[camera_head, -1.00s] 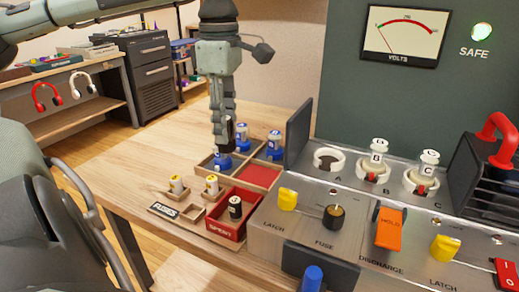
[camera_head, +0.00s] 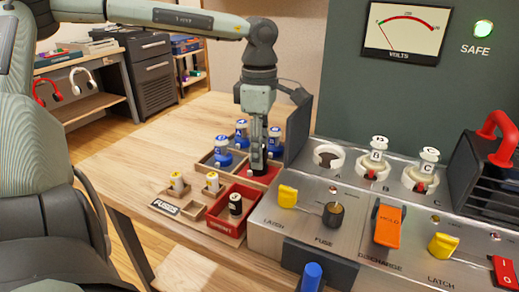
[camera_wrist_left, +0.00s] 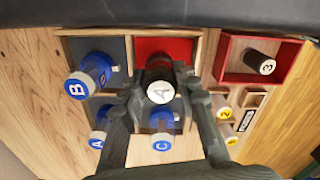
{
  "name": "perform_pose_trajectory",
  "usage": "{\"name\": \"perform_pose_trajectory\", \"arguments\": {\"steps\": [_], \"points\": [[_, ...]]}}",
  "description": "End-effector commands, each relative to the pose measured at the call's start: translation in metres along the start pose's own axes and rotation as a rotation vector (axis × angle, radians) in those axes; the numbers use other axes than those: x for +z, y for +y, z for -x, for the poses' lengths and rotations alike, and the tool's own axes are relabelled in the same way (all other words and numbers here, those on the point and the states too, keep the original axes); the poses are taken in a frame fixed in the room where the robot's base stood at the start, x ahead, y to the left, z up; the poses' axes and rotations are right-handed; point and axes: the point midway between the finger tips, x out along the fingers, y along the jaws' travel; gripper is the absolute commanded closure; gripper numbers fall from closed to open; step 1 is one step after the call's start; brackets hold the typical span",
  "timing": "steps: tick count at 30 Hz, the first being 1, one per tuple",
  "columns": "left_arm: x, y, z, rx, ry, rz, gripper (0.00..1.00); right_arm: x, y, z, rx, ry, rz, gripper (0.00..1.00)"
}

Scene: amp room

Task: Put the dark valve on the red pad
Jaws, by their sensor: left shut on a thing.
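My left gripper (camera_head: 258,163) is shut on the dark valve (camera_wrist_left: 158,73), which has a white top marked A in the left wrist view. The valve is upright between the fingers and stands over the red pad (camera_wrist_left: 184,47), the red-floored compartment of the wooden tray. In the head view the red pad (camera_head: 268,177) shows around the fingertips. The fingers hide most of the valve there, and I cannot tell whether its base touches the pad. My right gripper is not in view.
Blue valves (camera_head: 222,151) stand in the tray's other compartments, close beside my fingers. A red bin (camera_head: 226,226) holds a dark fuse (camera_head: 235,204). Two pale fuses (camera_head: 177,182) stand left of it. The metal control panel (camera_head: 300,225) rises at the right. The table's far left is clear.

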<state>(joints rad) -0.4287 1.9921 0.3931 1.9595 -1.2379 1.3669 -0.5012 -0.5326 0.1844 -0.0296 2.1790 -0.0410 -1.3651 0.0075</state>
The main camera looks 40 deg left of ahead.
Motion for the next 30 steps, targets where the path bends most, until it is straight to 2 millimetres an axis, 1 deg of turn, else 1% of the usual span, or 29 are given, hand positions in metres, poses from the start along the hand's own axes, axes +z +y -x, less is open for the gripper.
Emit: {"name": "perform_pose_trajectory", "arguments": {"steps": [6,9,10,14,15,23,26,27,29,30], "points": [[0.000,0.000,-0.001,0.001,0.000,0.000,0.99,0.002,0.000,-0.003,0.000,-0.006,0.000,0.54],[0.000,0.000,-0.002,0.001,0.000,0.000,0.99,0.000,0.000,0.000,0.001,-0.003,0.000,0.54],[0.000,0.000,-0.002,0.001,0.000,0.000,0.67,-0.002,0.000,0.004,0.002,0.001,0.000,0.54],[0.000,0.000,-0.001,0.001,0.000,-0.001,0.51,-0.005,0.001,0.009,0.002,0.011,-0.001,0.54],[0.000,0.000,-0.001,0.001,0.000,-0.001,0.49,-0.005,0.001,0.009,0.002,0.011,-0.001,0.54],[0.000,0.000,-0.001,0.001,0.000,-0.001,0.49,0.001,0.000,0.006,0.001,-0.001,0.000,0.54],[0.000,0.000,0.003,0.001,0.000,-0.001,0.49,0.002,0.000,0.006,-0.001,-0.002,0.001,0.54],[0.000,0.001,0.006,0.004,-0.001,0.000,0.49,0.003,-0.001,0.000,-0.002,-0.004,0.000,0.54],[0.001,0.002,0.016,0.006,-0.001,-0.001,0.49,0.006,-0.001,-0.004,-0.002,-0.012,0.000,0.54],[0.001,0.001,0.024,0.006,-0.001,-0.001,0.49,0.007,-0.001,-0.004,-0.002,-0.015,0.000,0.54]]}}
